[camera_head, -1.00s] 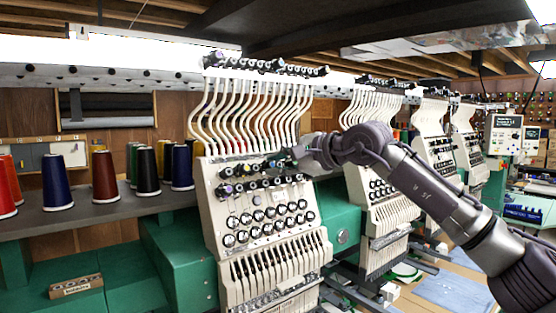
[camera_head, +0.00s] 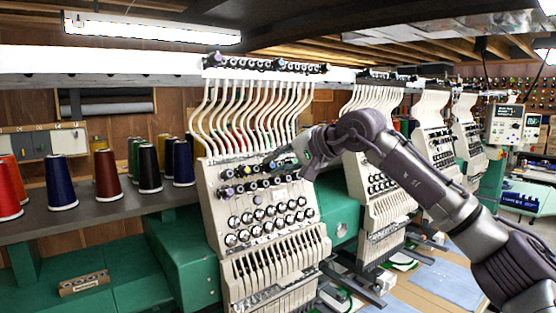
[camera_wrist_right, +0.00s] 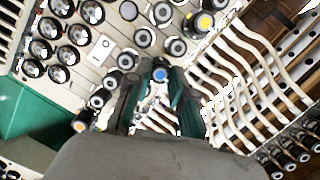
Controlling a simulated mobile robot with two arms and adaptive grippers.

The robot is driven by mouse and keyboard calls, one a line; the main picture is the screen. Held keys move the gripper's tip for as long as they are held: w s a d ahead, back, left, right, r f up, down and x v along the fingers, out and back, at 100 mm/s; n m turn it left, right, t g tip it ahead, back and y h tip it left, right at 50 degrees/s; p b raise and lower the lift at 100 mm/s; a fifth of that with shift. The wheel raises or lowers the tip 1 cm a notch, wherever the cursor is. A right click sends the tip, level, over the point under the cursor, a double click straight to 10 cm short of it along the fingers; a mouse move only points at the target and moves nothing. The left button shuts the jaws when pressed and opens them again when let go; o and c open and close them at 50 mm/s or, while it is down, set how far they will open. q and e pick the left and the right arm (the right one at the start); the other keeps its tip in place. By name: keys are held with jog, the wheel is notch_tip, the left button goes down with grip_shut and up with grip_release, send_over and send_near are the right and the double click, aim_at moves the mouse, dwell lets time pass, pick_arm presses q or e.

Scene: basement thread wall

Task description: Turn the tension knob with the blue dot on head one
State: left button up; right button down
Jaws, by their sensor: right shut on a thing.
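The nearest machine head (camera_head: 212,205), a cream panel with rows of knobs and dials, stands in the middle of the head view. My right gripper (camera_head: 276,163) reaches its upper knob rows from the right. In the right wrist view my gripper's two fingers (camera_wrist_right: 160,90) are on either side of the tension knob with the blue dot (camera_wrist_right: 160,75) and shut on it. The dot faces the camera between the fingertips. My left gripper is not in view.
A knob with a yellow dot (camera_wrist_right: 204,21) and one with an orange dot (camera_wrist_right: 80,125) sit close by in the wrist view. White curved thread tubes (camera_wrist_right: 240,85) run beside the fingers. Thread cones (camera_head: 107,175) stand on a shelf at left. More machine heads (camera_head: 380,190) stand at right.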

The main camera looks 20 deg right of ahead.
jog(key=shift+f+n, duration=0.15)
jog(key=shift+n, duration=0.15)
jog(key=c, duration=1)
grip_release()
jog(key=shift+s+d+r, duration=0.1)
jog(key=shift+s+r, duration=0.1)
jog(key=shift+r, duration=0.05)
jog(key=v, duration=1.1)
jog(key=shift+s+d+r, duration=0.1)
jog(key=shift+s+r, duration=0.05)
jog(key=shift+s, duration=0.05)
